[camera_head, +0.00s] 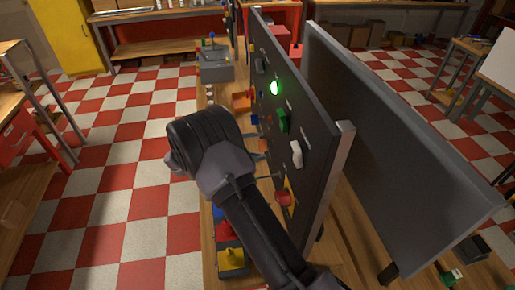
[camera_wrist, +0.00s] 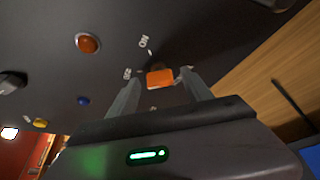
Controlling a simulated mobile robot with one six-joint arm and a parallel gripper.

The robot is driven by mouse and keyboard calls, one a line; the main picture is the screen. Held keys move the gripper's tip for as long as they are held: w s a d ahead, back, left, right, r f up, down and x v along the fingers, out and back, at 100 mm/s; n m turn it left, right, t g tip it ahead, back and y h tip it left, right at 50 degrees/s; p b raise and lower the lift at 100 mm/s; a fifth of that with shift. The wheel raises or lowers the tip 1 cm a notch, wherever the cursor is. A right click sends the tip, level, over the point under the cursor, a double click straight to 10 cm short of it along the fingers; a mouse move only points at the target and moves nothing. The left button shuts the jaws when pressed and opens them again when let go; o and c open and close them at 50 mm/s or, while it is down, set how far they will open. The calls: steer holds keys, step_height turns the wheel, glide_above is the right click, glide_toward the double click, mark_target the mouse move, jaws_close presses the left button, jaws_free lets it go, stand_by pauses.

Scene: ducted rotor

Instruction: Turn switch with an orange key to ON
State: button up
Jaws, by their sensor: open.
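The orange key (camera_wrist: 160,78) of the switch is on the dark panel in the wrist view. White ON and OFF labels stand beside it, ON above and to its left, OFF to its left. Which label the key points at, I cannot tell. My gripper (camera_wrist: 161,77) is open, one finger on each side of the key; whether either finger touches it is unclear. In the head view my gripper (camera_head: 268,167) reaches the left face of the upright panel (camera_head: 318,130), and my arm hides part of that face.
An orange-red round button (camera_wrist: 88,43), a dark knob (camera_wrist: 12,82) and a blue button (camera_wrist: 83,101) are near the key. The panel also carries a lit green lamp (camera_head: 274,88), a white switch (camera_head: 296,153) and a red knob (camera_head: 283,198). A second panel (camera_head: 400,150) stands behind.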

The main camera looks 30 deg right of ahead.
steer(key=shift+d, duration=0.25)
steer(key=shift+c, duration=0.2)
jaws_close()
steer(key=shift+f, duration=0.1)
